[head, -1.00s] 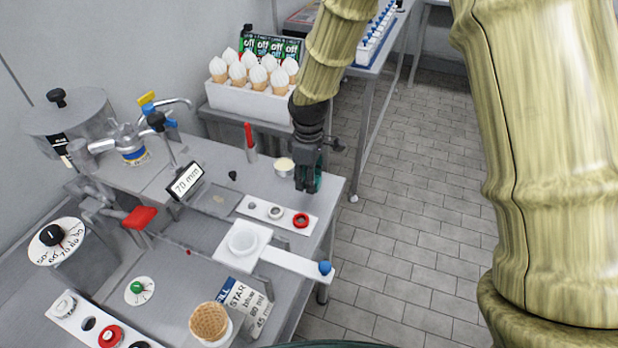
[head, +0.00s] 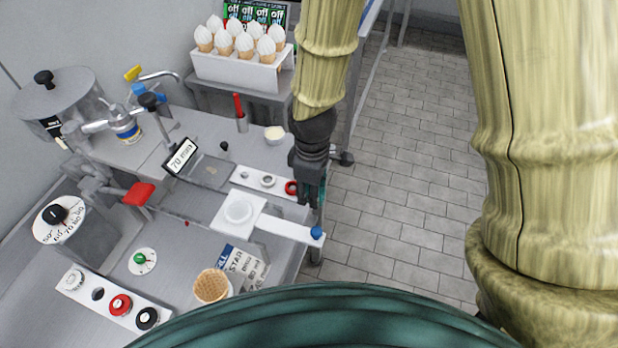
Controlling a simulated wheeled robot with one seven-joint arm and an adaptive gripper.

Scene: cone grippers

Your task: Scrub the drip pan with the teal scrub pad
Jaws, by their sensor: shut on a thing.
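My gripper (head: 311,200) is at the right edge of the steel bench, pointing down. It is shut on the teal scrub pad (head: 322,192), of which only a thin teal strip shows beside the dark fingers. A shallow grey pan with a faint brownish patch, which looks like the drip pan (head: 212,172), lies on the bench to the left of my gripper, beside the 70 mm display. The gripper is clearly apart from it. The fingers hide most of the pad.
A white strip with rings (head: 250,178) lies between pan and gripper. A white plate with a blue-knobbed handle (head: 275,228) is just in front. A red-handled tool (head: 240,112) and a small cup (head: 275,135) stand behind. Cones fill a white holder (head: 235,72). Floor is open at right.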

